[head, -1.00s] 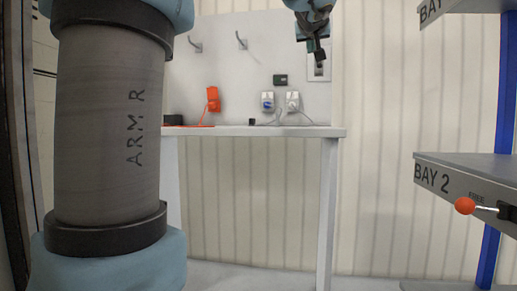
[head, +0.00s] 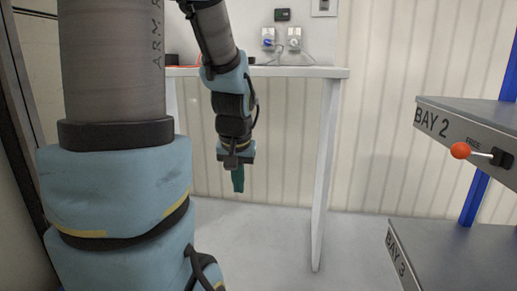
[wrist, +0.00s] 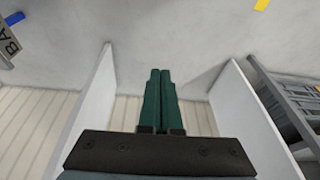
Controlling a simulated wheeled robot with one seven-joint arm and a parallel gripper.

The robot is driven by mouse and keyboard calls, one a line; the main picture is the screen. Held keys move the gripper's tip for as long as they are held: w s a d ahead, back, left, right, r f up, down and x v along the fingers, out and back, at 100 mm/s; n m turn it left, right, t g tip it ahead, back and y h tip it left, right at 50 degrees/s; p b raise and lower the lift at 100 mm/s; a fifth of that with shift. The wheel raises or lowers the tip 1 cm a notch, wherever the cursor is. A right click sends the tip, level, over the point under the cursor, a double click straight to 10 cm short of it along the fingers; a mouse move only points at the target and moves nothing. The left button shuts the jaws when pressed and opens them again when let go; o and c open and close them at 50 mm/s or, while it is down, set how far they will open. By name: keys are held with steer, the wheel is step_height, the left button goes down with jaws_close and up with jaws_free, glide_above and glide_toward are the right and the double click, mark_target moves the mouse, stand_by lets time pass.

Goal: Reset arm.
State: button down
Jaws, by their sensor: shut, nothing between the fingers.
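My gripper (head: 238,181) hangs down in front of the white table in the head view, below the level of its top. Its green fingers are together and hold nothing. In the wrist view my gripper (wrist: 160,75) shows both fingers side by side, closed, over bare grey floor. My arm comes down from the top left of the head view, bent at its joints. The fingers touch nothing that I can see.
The white table (head: 310,72) stands behind my gripper; its right leg (head: 322,190) reaches the floor. Shelves marked BAY 2 (head: 465,128) and BAY 3 (head: 440,262) are at the right, with an orange-knobbed lever (head: 460,150). The floor (head: 290,240) between them is clear.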

steer(key=s+a+f+g, duration=0.2)
steer(key=s+f, duration=0.2)
steer(key=s, duration=0.3)
step_height(320, 180, up, 38)
steer(key=p, duration=3.8)
steer(key=shift+w, duration=0.25)
